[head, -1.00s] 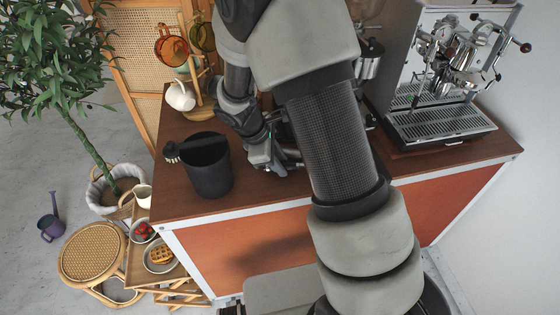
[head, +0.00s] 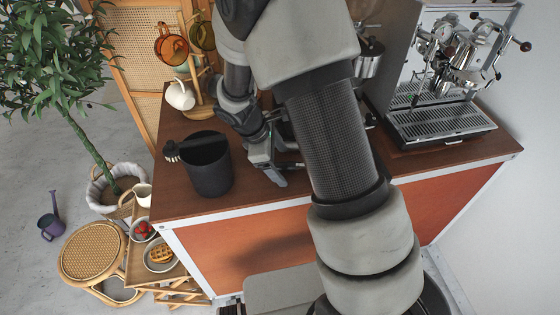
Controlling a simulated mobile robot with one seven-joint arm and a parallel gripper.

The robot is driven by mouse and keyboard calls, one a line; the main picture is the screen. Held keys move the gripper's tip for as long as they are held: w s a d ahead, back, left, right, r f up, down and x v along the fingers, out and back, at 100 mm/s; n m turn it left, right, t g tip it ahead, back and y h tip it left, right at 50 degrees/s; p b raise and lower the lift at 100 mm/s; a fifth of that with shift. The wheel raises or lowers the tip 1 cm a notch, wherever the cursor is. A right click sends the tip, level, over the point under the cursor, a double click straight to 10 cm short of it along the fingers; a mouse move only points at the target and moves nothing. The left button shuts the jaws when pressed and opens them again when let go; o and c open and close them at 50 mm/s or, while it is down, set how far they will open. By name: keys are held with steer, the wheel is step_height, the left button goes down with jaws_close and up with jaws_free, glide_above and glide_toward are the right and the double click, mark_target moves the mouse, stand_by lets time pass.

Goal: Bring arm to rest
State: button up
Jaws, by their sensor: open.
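My gripper (head: 280,172) is low over the brown cart top (head: 185,207), just right of the black bin. One finger shows, pointing toward the cart's front edge. The other finger is largely hidden behind my own arm. The jaws are open, and I see nothing held between them. My arm crosses the middle of the view and hides part of the cart top.
An espresso machine (head: 440,125) fills the right side. The front left cart top is clear.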

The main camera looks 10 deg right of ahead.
steer(key=shift+r, duration=0.1)
stand_by(0.5)
steer(key=shift+r+p, duration=2.65)
steer(key=shift+r, duration=0.75)
steer(key=shift+r, duration=0.4)
steer(key=s+r+m+t+y, duration=0.2)
steer(key=s+r+m, duration=0.5)
steer(key=r, duration=0.5)
steer(key=s+d+r+m+t+y, duration=0.1)
steer(key=s+r+m+t+y, duration=0.1)
steer(key=s+r+m, duration=0.6)
steer(key=s+r, duration=0.4)
steer(key=shift+s+d+r, duration=0.25)
steer(key=shift+d+r, duration=0.05)
